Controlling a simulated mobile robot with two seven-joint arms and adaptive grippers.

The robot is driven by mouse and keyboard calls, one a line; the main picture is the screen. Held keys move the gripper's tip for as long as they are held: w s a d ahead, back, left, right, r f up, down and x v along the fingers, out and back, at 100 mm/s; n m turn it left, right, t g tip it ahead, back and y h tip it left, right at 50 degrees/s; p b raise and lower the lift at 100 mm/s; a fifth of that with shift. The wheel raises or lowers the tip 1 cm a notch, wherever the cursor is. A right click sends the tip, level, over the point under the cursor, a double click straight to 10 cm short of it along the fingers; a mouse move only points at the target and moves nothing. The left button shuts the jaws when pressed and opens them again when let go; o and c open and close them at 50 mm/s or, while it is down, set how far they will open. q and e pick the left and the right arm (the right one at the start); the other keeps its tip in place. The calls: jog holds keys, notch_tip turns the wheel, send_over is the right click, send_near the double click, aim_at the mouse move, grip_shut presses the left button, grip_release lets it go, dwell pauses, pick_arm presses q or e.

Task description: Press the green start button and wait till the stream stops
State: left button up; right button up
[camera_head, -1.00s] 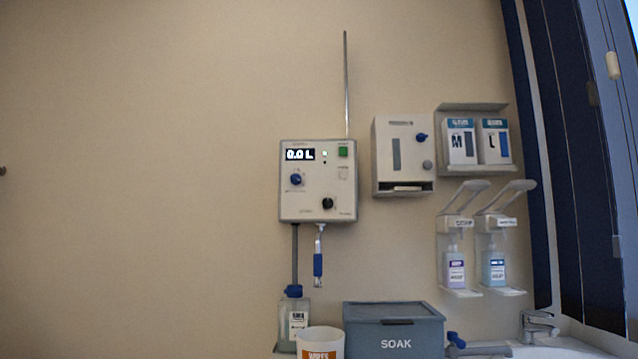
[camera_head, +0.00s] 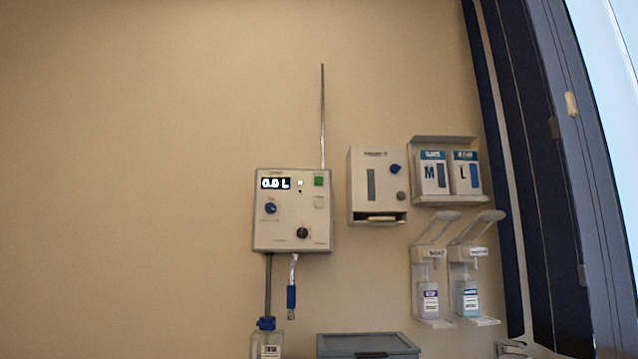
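The wall-mounted dosing unit (camera_head: 291,222) is a pale box left of the paper dispenser. Its display (camera_head: 275,184) appears to read 0.0 L, slightly blurred. The green start button (camera_head: 318,181) is at its upper right, with a small lit lamp (camera_head: 300,183) to its left. A blue knob (camera_head: 271,208) and a black knob (camera_head: 302,233) sit lower on its face. A short outlet with a blue sleeve (camera_head: 291,297) hangs below it; I see no stream there. Neither of my grippers is in view.
A dispenser box (camera_head: 377,203) and a glove-box shelf (camera_head: 447,140) hang to the right. Two lever bottle dispensers hang below: purple-labelled (camera_head: 430,299) and blue-labelled (camera_head: 467,298). A blue-capped bottle (camera_head: 266,344) and a grey bin lid (camera_head: 366,345) show at the bottom. A window stands right.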

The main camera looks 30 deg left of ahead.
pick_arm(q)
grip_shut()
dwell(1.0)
